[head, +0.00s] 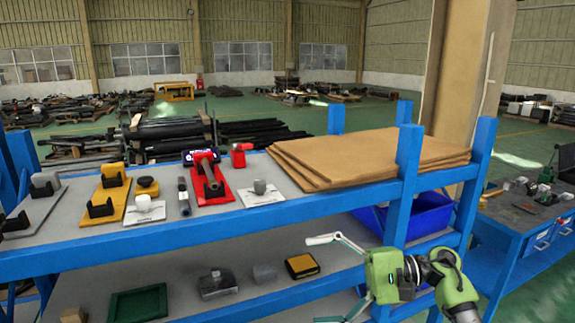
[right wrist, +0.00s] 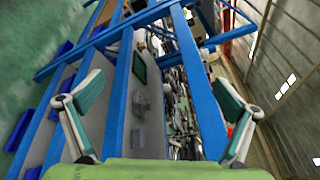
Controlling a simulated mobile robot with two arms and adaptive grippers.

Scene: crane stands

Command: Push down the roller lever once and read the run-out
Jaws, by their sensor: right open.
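A red base plate (head: 222,200) lies on the top shelf, carrying a dark, lever-like bar (head: 208,180) that slants over it. I cannot make out a roller clearly. A small dark display (head: 200,157) with lit marks stands at its back; its reading is too small to read. A red block-like part (head: 239,154) is just behind to the right. My right gripper (head: 313,280) is open and empty, in front of the shelf rack and below the top shelf, well apart from the red plate. Its two fingers also show spread in the right wrist view (right wrist: 160,95). My left gripper is not in view.
Yellow and grey stands (head: 112,205) with black cradles are left of the red plate. A white-based grey knob (head: 260,191) and brown boards (head: 375,155) are right. Blue posts (head: 407,180) rise at the rack's right end. A green tray (head: 138,304) lies on the lower shelf.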

